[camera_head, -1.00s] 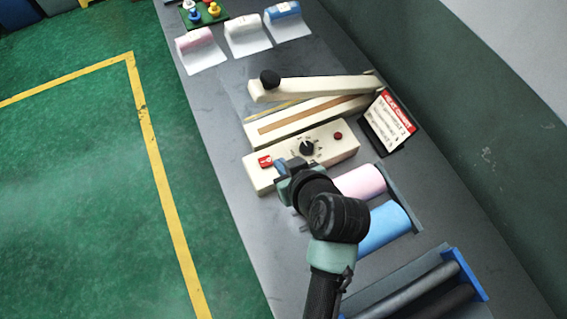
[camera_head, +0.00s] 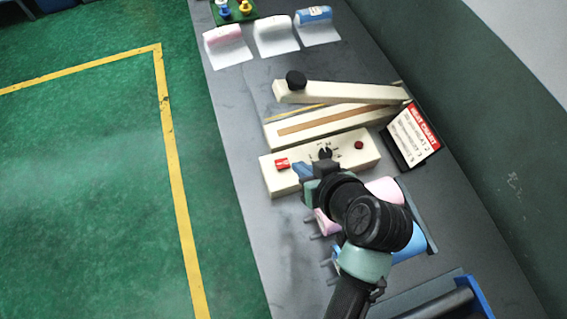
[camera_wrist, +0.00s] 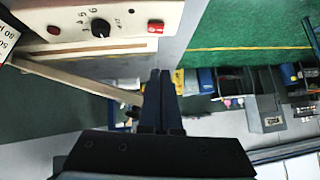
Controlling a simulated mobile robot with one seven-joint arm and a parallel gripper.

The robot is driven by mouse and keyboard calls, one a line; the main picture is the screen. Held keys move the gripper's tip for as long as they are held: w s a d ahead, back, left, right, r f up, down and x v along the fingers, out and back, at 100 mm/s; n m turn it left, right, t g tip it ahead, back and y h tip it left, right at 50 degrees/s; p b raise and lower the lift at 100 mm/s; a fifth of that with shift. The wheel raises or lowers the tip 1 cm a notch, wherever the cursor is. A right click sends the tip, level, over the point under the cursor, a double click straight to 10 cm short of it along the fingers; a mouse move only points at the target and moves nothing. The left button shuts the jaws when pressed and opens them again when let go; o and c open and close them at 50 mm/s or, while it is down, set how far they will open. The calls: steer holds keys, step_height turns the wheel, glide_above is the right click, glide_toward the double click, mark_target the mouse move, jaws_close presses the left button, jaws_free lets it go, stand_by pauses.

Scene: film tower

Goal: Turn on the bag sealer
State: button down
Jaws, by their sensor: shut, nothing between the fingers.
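The cream bag sealer (camera_head: 365,153) stands on the grey bench with its long arm (camera_head: 340,91) raised at an angle, a black knob at its end. Its front panel has a red rocker switch (camera_head: 282,164) at the left, a black dial (camera_head: 325,153) and a small red button (camera_head: 359,145). The wrist view also shows the red switch (camera_wrist: 155,26), dial (camera_wrist: 100,28) and button (camera_wrist: 53,30). My gripper (camera_head: 301,170) is shut and empty at the panel, between switch and dial in the head view. I cannot tell whether it touches, or the switch's position.
A red-topped heat chart (camera_head: 414,134) stands right of the sealer. Pink (camera_head: 385,190) and blue rolls lie close by my arm. A blue-ended roller rack (camera_head: 475,296) is at the lower right. Small rolls (camera_head: 272,30) with sheets lie at the back.

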steer(key=p, duration=0.1)
glide_above(277, 160)
steer(key=s+d, duration=0.2)
steer(key=s, duration=0.1)
step_height(277, 160, down, 6)
steer(key=shift+f, duration=0.25)
steer(key=f, duration=0.2)
steer(key=f+p, duration=0.1)
steer(key=shift+w+a+f, duration=0.1)
steer(key=shift+a+f, duration=0.1)
steer(key=shift+a, duration=0.1)
steer(key=shift+f, duration=0.55)
